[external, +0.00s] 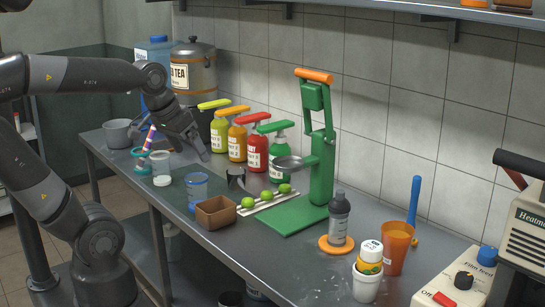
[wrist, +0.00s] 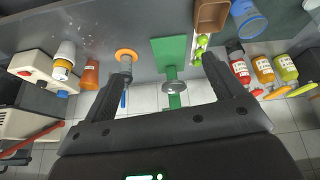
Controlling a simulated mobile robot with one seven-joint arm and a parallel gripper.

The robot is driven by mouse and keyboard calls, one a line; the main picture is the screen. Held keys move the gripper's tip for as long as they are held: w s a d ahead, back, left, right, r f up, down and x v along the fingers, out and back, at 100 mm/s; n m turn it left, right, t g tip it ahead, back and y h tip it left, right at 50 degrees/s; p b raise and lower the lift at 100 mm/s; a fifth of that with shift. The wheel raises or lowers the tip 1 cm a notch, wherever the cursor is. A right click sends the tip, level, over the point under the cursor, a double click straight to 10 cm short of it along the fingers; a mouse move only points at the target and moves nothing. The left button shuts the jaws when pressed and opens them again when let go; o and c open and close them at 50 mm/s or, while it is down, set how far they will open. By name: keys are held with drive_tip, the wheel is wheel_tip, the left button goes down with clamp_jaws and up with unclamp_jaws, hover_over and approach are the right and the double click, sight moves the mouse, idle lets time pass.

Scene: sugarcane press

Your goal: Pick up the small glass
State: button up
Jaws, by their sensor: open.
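A small clear glass (external: 161,168) with a whitish look stands on the metal counter's left part. A blue see-through cup (external: 197,185) stands to its right, nearer the front edge; it also shows at the top of the wrist view (wrist: 249,22). I cannot tell for certain which of the two is the small glass. My gripper (external: 194,157) is above the counter, behind and to the right of the clear glass. Its two fingers are spread in the wrist view (wrist: 168,82), with nothing held between them. The clear glass is not visible in the wrist view.
A brown box (external: 216,212), limes (external: 265,195) and a green press (external: 319,170) stand to the right. Several pump bottles (external: 237,142) line the wall. A teal-rimmed cup with striped straws (external: 141,160) is beside the clear glass. A grey pot (external: 118,133) stands at the left end.

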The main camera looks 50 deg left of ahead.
drive_tip(key=w+a+r+n+g, duration=0.1)
drive_tip(key=w+a+n, duration=0.2)
drive_tip(key=w, duration=0.3)
drive_tip(key=w+a+r+n, duration=0.1)
drive_tip(key=w+a+n, duration=0.2)
drive_tip(key=w, duration=0.3)
drive_tip(key=n+g, duration=0.4)
drive_tip(key=n, duration=0.9)
hover_over(236, 178)
drive_tip(key=w+a, duration=0.2)
drive_tip(key=a, duration=0.1)
wheel_tip(236, 178, down, 21)
drive_tip(key=f, duration=0.5)
drive_tip(key=shift+s+d, duration=0.15)
drive_tip(key=shift+s, duration=0.1)
drive_tip(key=shift+w+f, duration=0.15)
drive_tip(key=shift+f, duration=1.2)
drive_tip(key=shift+w+f, duration=0.1)
drive_tip(key=shift+f, duration=1.2)
drive_tip(key=shift+c, duration=0.4)
drive_tip(key=c, duration=1)
